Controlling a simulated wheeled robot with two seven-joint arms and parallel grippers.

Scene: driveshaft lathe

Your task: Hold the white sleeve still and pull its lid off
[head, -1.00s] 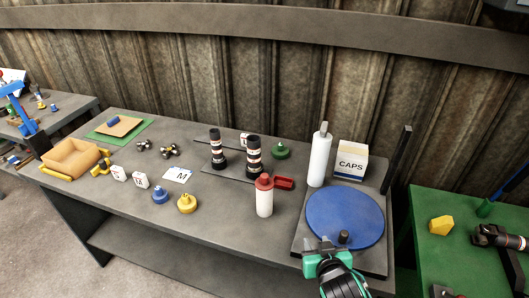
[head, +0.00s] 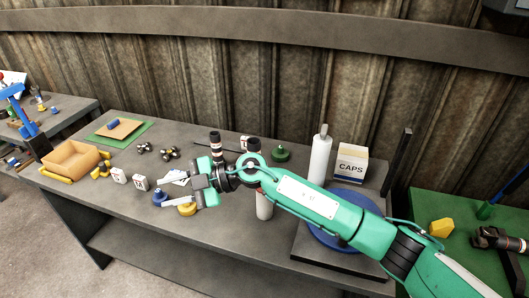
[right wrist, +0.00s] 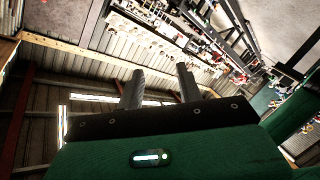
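The white sleeve (head: 264,208) stands on the grey table, and only its lower part shows below my right arm. Its red lid is almost wholly hidden behind the arm in the head view. My right gripper (head: 172,191) is left of the sleeve, above the table near the blue and yellow knobbed pieces. In the right wrist view its two fingers (right wrist: 160,86) stand apart with nothing between them. My left gripper is in neither view.
A blue disc (head: 335,240) lies partly under my right arm. A white bottle (head: 320,160) and a CAPS box (head: 351,163) stand behind it. Black posts, a green knob (head: 280,153) and an orange bin (head: 72,158) are on the table. The front left table edge is clear.

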